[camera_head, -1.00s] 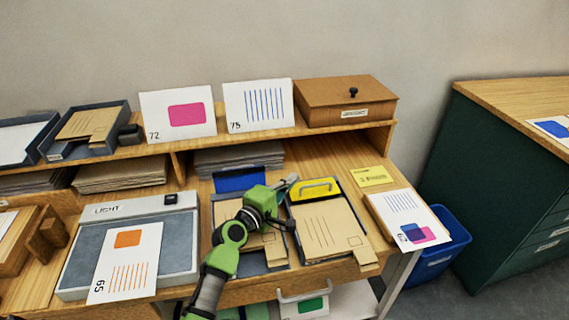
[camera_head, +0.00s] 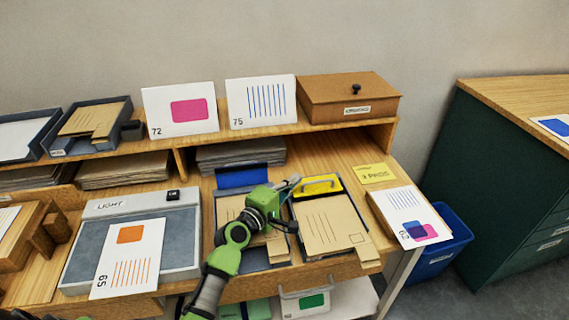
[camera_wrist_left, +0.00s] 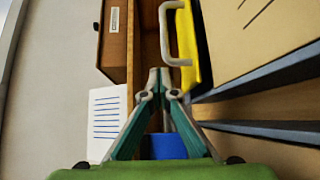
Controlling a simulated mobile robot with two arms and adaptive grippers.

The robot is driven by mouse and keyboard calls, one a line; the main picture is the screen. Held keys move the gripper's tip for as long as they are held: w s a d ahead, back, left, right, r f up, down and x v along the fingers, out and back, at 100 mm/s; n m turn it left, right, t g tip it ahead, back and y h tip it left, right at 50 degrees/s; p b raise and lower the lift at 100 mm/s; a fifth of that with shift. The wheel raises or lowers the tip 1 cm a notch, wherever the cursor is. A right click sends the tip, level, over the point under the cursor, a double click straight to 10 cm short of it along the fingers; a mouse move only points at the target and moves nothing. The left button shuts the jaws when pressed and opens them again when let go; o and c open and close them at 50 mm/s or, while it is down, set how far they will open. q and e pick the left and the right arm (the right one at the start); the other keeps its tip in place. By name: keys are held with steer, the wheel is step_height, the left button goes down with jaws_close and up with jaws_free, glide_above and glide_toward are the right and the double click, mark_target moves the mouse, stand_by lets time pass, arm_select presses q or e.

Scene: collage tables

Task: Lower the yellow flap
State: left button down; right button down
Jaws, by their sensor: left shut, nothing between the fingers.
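The yellow flap (camera_head: 325,188) is at the back end of the right-hand tray, behind a tan board (camera_head: 328,224) with printed lines. It has a handle on it; the pale handle shows in the left wrist view beside the yellow face (camera_wrist_left: 187,45). I cannot tell the flap's exact tilt. My left gripper (camera_head: 293,182) is shut and empty, just left of the flap. In the left wrist view its closed fingertips (camera_wrist_left: 159,78) are near the handle's end, seemingly apart from it. My right gripper is not in view.
A blue flap (camera_head: 242,177) stands at the back of the neighbouring tray, partly behind my left arm. A brown box (camera_head: 347,99) and cards are on the upper shelf. A yellow note (camera_head: 374,173) and a card (camera_head: 409,217) lie to the right.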

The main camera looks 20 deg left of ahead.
arm_select(q)
steer(key=v, duration=1.2)
steer(key=shift+f, duration=0.1)
